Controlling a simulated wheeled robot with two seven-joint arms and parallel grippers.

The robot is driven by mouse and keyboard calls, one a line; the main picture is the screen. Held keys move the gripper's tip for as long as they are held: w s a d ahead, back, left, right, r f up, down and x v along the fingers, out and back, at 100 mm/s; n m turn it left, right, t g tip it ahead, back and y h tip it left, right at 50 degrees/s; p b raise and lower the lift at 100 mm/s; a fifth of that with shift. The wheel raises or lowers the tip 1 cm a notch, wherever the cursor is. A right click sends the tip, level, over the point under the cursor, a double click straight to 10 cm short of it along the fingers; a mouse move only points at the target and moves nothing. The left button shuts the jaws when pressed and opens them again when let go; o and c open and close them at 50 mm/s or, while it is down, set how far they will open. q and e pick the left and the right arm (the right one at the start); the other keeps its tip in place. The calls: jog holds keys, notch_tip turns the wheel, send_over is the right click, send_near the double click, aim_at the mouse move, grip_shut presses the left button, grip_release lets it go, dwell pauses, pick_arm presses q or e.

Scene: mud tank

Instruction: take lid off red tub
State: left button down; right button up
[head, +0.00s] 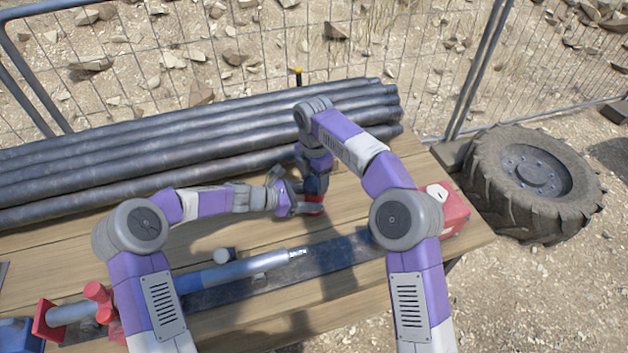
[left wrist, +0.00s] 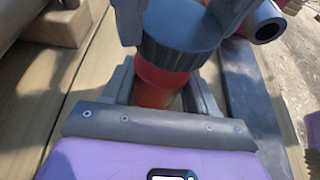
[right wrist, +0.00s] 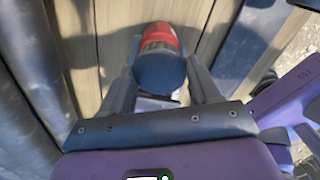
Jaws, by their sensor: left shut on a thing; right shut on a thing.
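The red tub (head: 314,210) stands on the wooden table, partly hidden by my grippers. Its red body (left wrist: 165,84) and ribbed dark blue-grey lid (left wrist: 182,32) show in the left wrist view, with the lid seated on top and no gap visible. My left gripper (head: 296,199) is shut on the tub's body from the left, its fingers on either side. My right gripper (head: 316,178) comes from above and is shut on the lid. The right wrist view shows the lid (right wrist: 160,73) between its fingers, with the red tub beyond.
Long dark pipes (head: 160,140) lie along the back of the table. A blue-grey pipe tool (head: 232,272) lies in front on a dark flat bar (head: 335,254). A red box (head: 456,206) sits at the right end. A large tyre (head: 530,180) is beyond the table.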

aim_at(314, 183)
pick_arm(q)
jog(key=shift+f, duration=0.15)
pick_arm(e)
jog(key=shift+r, duration=2)
pick_arm(q)
jog(key=shift+c, duration=1.2)
grip_release()
jog(key=shift+a, duration=0.1)
